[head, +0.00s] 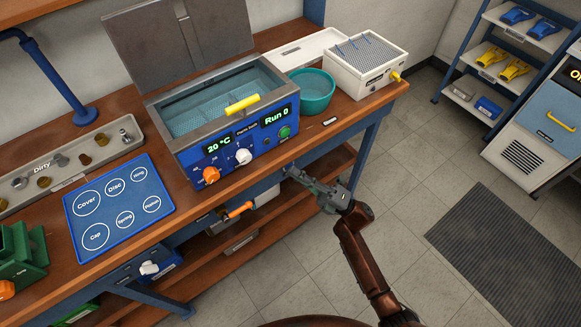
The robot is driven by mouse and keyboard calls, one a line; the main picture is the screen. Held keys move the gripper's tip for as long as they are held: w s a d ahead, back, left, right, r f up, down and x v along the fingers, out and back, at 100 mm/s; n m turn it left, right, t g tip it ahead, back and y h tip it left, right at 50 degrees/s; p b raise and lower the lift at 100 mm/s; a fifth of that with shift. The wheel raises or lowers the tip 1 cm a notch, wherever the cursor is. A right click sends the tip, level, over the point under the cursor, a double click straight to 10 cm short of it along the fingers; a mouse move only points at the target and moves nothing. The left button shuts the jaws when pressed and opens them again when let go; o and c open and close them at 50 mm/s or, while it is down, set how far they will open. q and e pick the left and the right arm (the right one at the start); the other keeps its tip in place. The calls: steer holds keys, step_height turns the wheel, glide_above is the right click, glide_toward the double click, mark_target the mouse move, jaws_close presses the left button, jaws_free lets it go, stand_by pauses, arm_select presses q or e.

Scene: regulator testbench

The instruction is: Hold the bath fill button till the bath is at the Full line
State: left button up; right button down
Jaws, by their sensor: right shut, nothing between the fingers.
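The bath (165,104) is a steel-rimmed tank in a blue housing on the bench, with its lid raised behind it. Clear bluish water or the mesh basket shows inside; I cannot make out a Full line. Its blue front panel shows "20 °C" and "Run 0", an orange knob (210,175), a white knob (243,157), a green button (284,131) and a small dark button (267,141). I cannot read which is the fill button. My right gripper (289,171) is shut and empty, in front of and below the panel, apart from the buttons. My left gripper is out of view.
A yellow handle (242,104) lies over the bath's front rim. A teal bowl (312,92) and a white box with pins (364,68) stand to the right. An orange-handled valve (240,209) is under the bench edge. A blue labelled mat (118,206) lies left.

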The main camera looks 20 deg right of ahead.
steer(key=shift+s, duration=0.1)
stand_by(0.7)
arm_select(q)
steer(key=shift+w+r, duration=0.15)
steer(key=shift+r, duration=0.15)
arm_select(e)
steer(key=shift+s+d, duration=0.3)
steer(key=shift+s, duration=0.45)
arm_select(q)
steer(key=shift+p, duration=0.3)
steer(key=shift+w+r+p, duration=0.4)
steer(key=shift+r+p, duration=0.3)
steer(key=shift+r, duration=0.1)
arm_select(e)
steer(key=s, duration=0.1)
steer(key=s+d, duration=0.1)
steer(key=s, duration=0.2)
steer(key=shift+s+d, duration=0.35)
steer(key=shift+f, duration=0.1)
